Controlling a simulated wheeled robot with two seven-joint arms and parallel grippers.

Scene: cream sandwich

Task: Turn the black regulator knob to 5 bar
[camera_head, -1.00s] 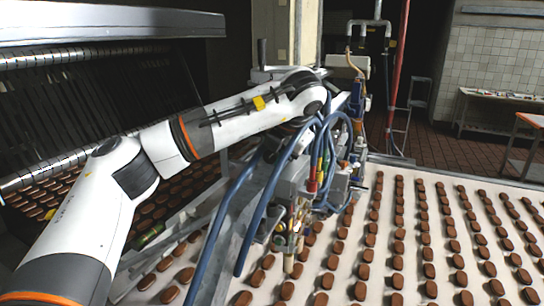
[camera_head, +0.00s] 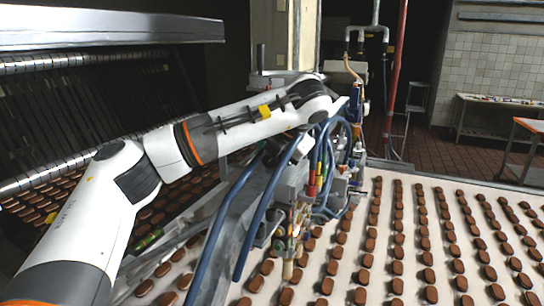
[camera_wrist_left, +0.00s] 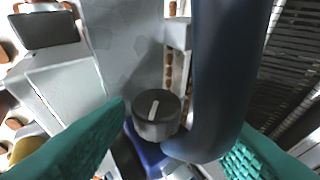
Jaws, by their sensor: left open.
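The black regulator knob (camera_wrist_left: 157,112) shows in the left wrist view, round with a white line on its top, seated on a blue body (camera_wrist_left: 146,153). My left gripper (camera_wrist_left: 182,120) is open, with its two teal fingers either side of the knob in the picture; I see no contact with it. A thick dark blue hose (camera_wrist_left: 218,75) passes close to the knob on the right, between the fingers. In the head view my left arm reaches the machine, and its gripper and the knob cannot be made out there among the hoses. My right gripper is not in view.
Blue hoses (camera_head: 212,238) hang around the machine's valves and fittings, crowding the space near my left wrist. A white conveyor (camera_head: 402,190) with rows of brown biscuits lies below and to the right. A tall red pipe (camera_head: 394,85) stands behind.

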